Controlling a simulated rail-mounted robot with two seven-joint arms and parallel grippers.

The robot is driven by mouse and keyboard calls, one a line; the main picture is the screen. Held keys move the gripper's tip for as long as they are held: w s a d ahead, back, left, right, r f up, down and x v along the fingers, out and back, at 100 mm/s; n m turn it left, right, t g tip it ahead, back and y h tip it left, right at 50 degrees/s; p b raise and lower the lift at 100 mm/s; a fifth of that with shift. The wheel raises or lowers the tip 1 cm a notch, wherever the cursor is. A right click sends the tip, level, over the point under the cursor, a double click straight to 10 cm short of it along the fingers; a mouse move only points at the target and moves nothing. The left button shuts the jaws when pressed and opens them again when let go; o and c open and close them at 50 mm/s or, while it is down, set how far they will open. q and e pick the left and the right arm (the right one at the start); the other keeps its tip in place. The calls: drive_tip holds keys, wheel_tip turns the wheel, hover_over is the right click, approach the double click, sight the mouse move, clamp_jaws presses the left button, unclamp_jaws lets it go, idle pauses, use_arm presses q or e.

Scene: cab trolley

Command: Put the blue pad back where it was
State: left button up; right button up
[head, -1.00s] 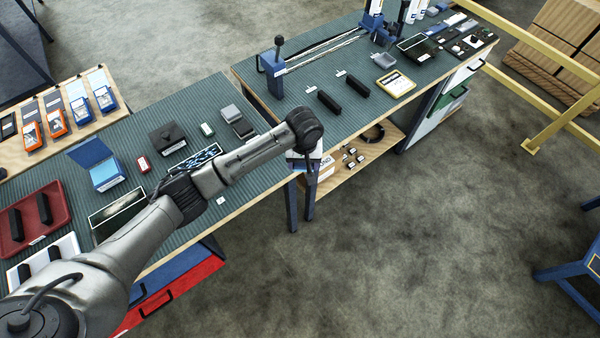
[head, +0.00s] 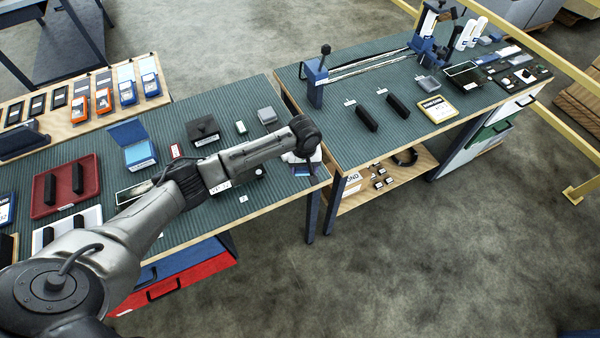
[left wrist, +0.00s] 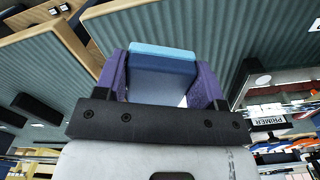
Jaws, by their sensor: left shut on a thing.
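My left gripper (left wrist: 162,80) is shut on the blue pad (left wrist: 163,52), which shows in the left wrist view as a block with a light blue edge and a darker blue face between two purple fingers. In the head view my left gripper (head: 302,163) is mostly hidden behind its own wrist, near the right end of the left green-topped bench (head: 240,215). My right gripper is not in view.
An open blue box (head: 138,152), a black block (head: 203,130) and a grey block (head: 266,115) stand on the left bench. A red tray (head: 88,165) lies further left. A gap separates this bench from the right bench (head: 330,120), which carries black bars and a yellow-framed card (head: 437,109).

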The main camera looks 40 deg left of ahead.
sight(300, 172)
use_arm(q)
drive_tip(key=shift+a+f, duration=0.45)
drive_tip(key=shift+a, duration=0.35)
drive_tip(key=shift+f+b, duration=0.65)
drive_tip(key=shift+f, duration=1.35)
drive_tip(key=shift+f, duration=0.15)
drive_tip(key=o, duration=0.9)
wheel_tip(300, 172, up, 12)
drive_tip(key=p, duration=0.2)
drive_tip(key=shift+p, duration=0.3)
